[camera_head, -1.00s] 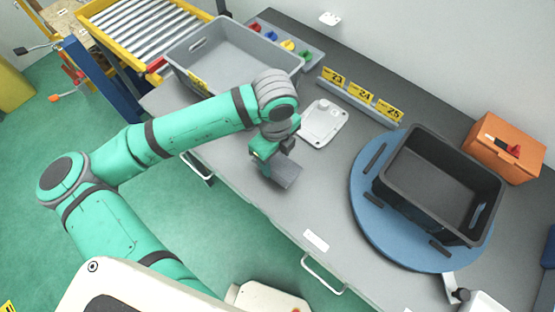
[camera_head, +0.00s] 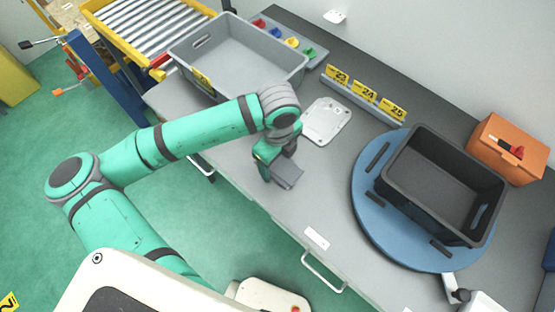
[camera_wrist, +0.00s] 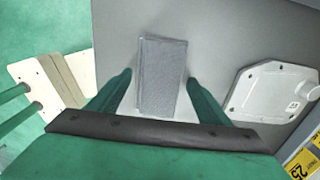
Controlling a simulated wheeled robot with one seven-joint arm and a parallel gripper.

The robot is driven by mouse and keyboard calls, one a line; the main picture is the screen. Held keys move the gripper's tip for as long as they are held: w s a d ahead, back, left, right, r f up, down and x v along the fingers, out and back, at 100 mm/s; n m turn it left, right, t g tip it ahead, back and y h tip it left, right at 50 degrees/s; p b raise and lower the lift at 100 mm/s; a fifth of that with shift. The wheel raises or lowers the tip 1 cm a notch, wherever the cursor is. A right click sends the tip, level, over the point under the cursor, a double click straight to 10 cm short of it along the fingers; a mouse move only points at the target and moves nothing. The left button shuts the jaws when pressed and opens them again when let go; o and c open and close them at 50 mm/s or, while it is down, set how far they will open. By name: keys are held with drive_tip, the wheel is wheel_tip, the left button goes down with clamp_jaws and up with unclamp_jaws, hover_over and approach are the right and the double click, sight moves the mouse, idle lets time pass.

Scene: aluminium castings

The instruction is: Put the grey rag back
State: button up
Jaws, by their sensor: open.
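The grey rag (camera_wrist: 162,78) is a flat, folded rectangle on the grey bench top, close to its front edge. In the head view the rag (camera_head: 288,176) shows just beside and below my gripper (camera_head: 272,168). In the wrist view my gripper (camera_wrist: 159,84) is open, with one green finger on each side of the rag. Gaps show between the fingers and the rag's sides. How high the fingertips are above the bench is hard to tell.
A white plate (camera_head: 327,121) lies behind my gripper. A grey tote (camera_head: 275,76) stands at the back left. A black crate (camera_head: 440,190) sits on a blue turntable (camera_head: 372,220) at right. Number signs (camera_head: 365,93) and an orange box (camera_head: 507,148) line the back.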

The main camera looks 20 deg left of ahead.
sight(278, 164)
wheel_tip(278, 164, up, 12)
idle(0.6)
drive_tip(key=shift+w+r, duration=0.1)
